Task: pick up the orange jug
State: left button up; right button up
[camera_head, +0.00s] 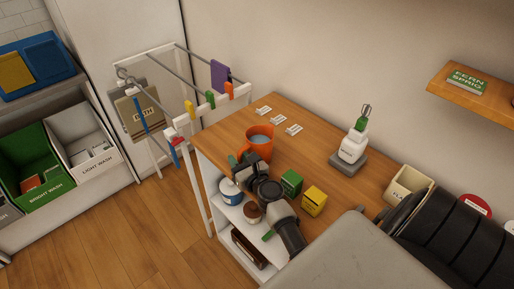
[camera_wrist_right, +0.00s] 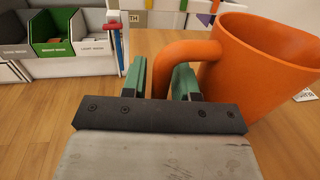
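The orange jug (camera_head: 260,143) stands upright on the wooden counter near its left end, with something pale blue inside. In the right wrist view the jug (camera_wrist_right: 262,62) fills the upper right, with its handle (camera_wrist_right: 182,52) towards me. My right gripper (camera_head: 239,158) is at the handle side of the jug. In the wrist view, the green fingertips of my right gripper (camera_wrist_right: 160,82) are apart, one on each side of the handle's lower part. A small gap shows beside the left finger; contact on the right is unclear. My left gripper is not in view.
A green box (camera_head: 291,182) and a yellow box (camera_head: 314,200) stand close to my right arm. A drying rack (camera_head: 190,125) adjoins the left end.

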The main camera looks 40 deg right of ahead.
jog(key=shift+w+f, duration=0.1)
jog(key=shift+w, duration=0.5)
jog(key=shift+s, duration=0.1)
grip_shut()
jog(key=shift+r, duration=0.2)
